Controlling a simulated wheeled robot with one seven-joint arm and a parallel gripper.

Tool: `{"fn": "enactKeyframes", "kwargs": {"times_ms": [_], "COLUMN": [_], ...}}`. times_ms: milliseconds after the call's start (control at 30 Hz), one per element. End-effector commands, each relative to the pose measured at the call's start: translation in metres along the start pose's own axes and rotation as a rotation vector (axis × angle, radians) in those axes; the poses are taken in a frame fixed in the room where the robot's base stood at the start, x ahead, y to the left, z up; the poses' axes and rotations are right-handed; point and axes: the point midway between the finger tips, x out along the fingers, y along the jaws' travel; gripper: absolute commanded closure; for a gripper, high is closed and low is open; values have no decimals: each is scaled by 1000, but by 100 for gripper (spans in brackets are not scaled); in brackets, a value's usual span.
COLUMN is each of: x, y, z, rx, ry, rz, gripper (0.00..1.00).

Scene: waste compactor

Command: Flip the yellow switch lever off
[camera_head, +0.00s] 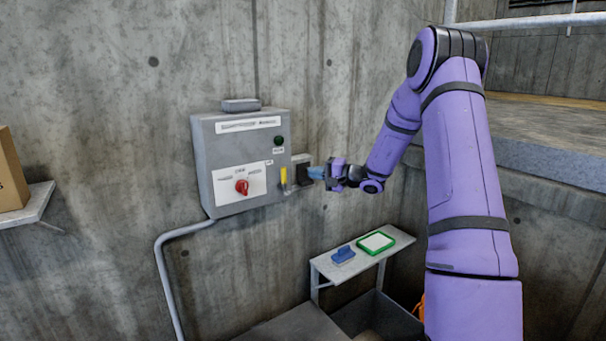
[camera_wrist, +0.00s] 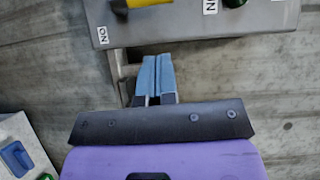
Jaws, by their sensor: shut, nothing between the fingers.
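The yellow switch lever (camera_head: 283,176) is on the right part of the grey control box (camera_head: 208,165), which is mounted on the concrete wall. In the wrist view the lever (camera_wrist: 140,3) is cut off by the top edge, with an ON label (camera_wrist: 103,35) near it on the box. My gripper (camera_head: 314,173) is just right of the box in the head view, apart from the lever. In the wrist view its blue fingers (camera_wrist: 157,60) are together and empty, with their tips near the box's edge. Whether they touch the box cannot be told.
The box also has a red rotary knob (camera_head: 242,187) and a dark green button (camera_head: 278,140). A metal bracket (camera_wrist: 119,70) shows beside my fingers. Below is a small shelf (camera_head: 345,270) with a blue item (camera_head: 343,254) and a green-framed item (camera_head: 376,242). A conduit (camera_head: 168,285) runs down the wall.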

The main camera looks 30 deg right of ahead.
Motion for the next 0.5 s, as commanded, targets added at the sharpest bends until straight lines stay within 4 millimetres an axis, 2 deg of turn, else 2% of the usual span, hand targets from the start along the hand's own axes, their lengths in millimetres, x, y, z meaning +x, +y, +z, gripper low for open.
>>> {"fn": "enactKeyframes", "kwargs": {"times_ms": [33,200,333,500], "x": [-13,-43,-60,-69], "y": [1,2,2,2], "z": [-1,0,0,0], "rx": [1,1,0,1], "ry": [4,3,2,1], "rz": [1,0,0,0], "gripper": [100,100,100,100]}}
